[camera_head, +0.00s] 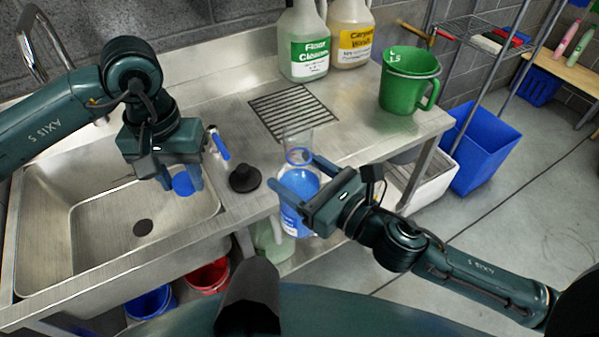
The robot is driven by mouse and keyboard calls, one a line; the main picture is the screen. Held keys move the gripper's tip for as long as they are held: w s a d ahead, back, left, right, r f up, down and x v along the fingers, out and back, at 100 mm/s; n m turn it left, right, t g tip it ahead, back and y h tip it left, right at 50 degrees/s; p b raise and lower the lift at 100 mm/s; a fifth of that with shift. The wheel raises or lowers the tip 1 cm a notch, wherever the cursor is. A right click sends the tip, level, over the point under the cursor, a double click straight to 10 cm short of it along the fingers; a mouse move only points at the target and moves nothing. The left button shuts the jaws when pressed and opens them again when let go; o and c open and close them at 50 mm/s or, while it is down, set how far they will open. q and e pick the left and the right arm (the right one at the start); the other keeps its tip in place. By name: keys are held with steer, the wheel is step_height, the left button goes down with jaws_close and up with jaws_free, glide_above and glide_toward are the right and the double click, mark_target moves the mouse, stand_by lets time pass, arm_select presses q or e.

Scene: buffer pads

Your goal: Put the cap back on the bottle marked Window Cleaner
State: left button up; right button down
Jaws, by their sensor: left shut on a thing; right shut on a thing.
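My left gripper (181,184) is shut on a blue cap (183,186) and holds it above the right part of the sink. My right gripper (298,180) is shut around a clear bottle (299,188) with blue liquid and a blue-and-white label at the counter's front edge. The bottle looks upright, and its clear top (298,142) shows no cap. The label is partly hidden by a gripper finger, so I cannot read its name. The cap is to the left of the bottle, apart from it.
A black plunger-like piece (244,180) and a blue-handled tool (221,146) lie between cap and bottle. The sink (60,215) is at left. A drain grate (291,108), Floor Cleaner jug (304,45), Carpet Wash jug (351,35) and green pitcher (407,82) are behind.

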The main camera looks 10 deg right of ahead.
arm_select(q)
steer(key=w+d+r+m, duration=0.25)
steer(key=d+r, duration=0.35)
steer(key=d, duration=0.3)
step_height(320, 180, up, 8)
steer(key=f+m, duration=0.1)
steer(key=m, duration=0.2)
glide_above(296, 149)
steer(key=shift+d+r, duration=0.15)
steer(key=shift+r, duration=0.1)
steer(key=shift+f, duration=2.05)
steer(key=shift+s, duration=0.15)
steer(key=shift+f, duration=0.9)
steer(key=shift+f, duration=0.55)
steer(key=m, duration=0.6)
steer(key=shift+m, duration=0.35)
